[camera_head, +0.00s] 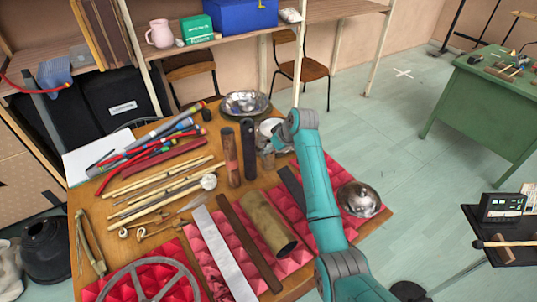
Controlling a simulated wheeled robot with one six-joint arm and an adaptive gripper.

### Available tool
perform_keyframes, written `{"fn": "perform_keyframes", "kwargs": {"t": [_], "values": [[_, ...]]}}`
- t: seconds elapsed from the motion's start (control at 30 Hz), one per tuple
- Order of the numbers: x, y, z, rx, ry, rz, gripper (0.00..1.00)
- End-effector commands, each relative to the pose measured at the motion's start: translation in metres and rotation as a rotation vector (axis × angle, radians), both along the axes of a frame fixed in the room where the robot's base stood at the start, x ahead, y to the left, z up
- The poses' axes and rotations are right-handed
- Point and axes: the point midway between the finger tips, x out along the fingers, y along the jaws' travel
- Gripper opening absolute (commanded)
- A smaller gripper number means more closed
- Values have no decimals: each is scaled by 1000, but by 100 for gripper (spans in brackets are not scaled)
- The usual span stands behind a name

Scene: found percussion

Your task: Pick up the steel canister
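My teal arm reaches from the bottom right across the wooden table (80,215). Its grey wrist (288,128) is over the table's far right part. My gripper is mostly hidden behind the wrist, so its fingers cannot be made out. A small grey metallic cylinder (268,159), which looks like the steel canister, stands just left of and below the wrist. It is partly covered, and I cannot tell if the gripper touches it. A pale round metal thing (267,130) shows behind it, also partly hidden.
A brown tube (231,158) and a dark tube (249,135) stand close on the left. Metal bowls (245,102) lie behind. A brass tube (266,220), flat bars (248,242) and a steel dome (359,199) rest on red foam. Sticks (165,185) crowd the left.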

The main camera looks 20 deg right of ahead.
Motion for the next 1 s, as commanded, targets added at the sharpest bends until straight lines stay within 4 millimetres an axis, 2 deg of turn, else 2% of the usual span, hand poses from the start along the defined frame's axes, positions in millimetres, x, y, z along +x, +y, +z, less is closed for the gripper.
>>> {"fn": "perform_keyframes", "kwargs": {"t": [0.4, 0.7, 0.77, 0.9, 1.0], "values": [[26, 12, -37, 0, 1, 1, 77], [28, 12, -41, 0, 0, 0, 77], [28, 12, -41, 0, 0, 0, 64], [28, 12, -41, 0, 0, 0, 29], [28, 12, -41, 0, 0, 0, 9]]}}
